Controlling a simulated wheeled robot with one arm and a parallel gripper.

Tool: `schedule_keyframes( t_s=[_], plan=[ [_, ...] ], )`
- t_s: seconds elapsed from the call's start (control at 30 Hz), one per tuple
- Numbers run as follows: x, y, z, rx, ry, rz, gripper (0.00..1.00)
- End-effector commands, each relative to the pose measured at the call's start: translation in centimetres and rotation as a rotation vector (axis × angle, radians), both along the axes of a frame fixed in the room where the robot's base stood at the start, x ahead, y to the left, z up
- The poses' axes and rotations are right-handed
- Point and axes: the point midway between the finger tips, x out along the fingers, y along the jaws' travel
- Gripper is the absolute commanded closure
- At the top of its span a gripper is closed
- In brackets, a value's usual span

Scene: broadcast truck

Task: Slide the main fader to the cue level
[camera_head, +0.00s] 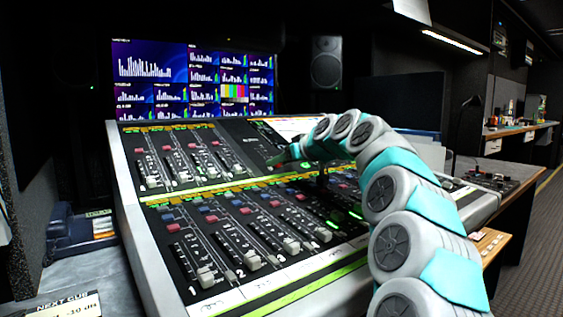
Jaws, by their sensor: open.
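The mixing console (128,215) fills the middle of the view, its sloped panel facing me. Its lower bank has several faders with pale caps, such as the leftmost cap (205,277) near the bottom of its slot and a cap farther right (291,246). I cannot tell which one is the main fader; my arm covers the console's right part. A cue card (66,306) at bottom left reads "NEXT CUE" and seems to show -30 dB.
A screen (150,65) with meters and a speaker (326,62) stand behind the console. A thin lamp (462,130) stands beyond my arm. A side desk (515,128) with small items is at the right. Open floor lies at the far right.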

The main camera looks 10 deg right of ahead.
Motion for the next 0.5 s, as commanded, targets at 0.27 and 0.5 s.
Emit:
schedule_keyframes(
  t_s=[0.27, 0.5],
  plan=[
    [0.03, 0.00, -0.02, 0.000, 0.000, 0.000, 0.58],
    [0.02, 0.00, -0.03, 0.000, 0.000, 0.000, 0.85]
  ],
)
